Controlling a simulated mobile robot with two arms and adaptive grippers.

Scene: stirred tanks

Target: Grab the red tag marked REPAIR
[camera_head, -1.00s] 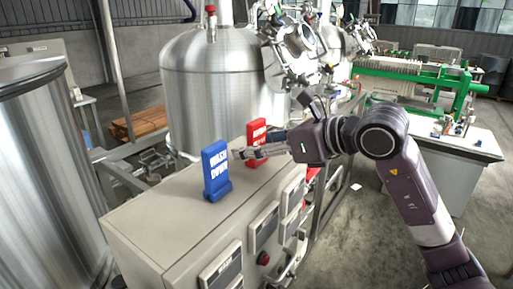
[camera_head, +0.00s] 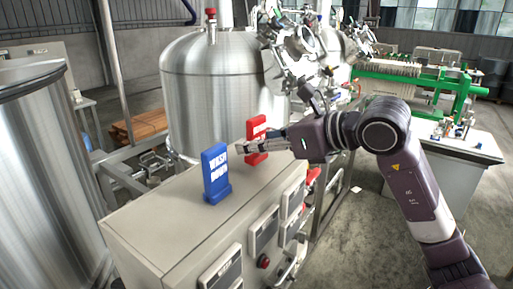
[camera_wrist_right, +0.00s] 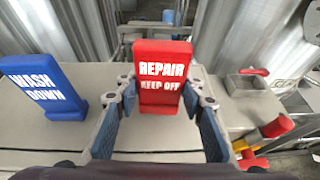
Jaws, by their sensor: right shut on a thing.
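The red tag (camera_head: 256,138) reads REPAIR and KEEP OFF in white letters. It is upright at the far part of the control cabinet's top (camera_head: 150,222). In the right wrist view the red tag (camera_wrist_right: 162,72) stands between the two fingers of my right gripper (camera_wrist_right: 165,98). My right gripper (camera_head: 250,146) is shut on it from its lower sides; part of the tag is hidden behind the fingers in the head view. The tag seems slightly raised off the cabinet top. My left gripper is not in view.
A blue tag (camera_head: 216,172) reading WASH DOWN stands upright on the cabinet, left of the red one. A steel tank (camera_head: 210,85) stands close behind. Another tank (camera_head: 45,180) is at the left. A red handle (camera_wrist_right: 278,127) shows at the right in the wrist view.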

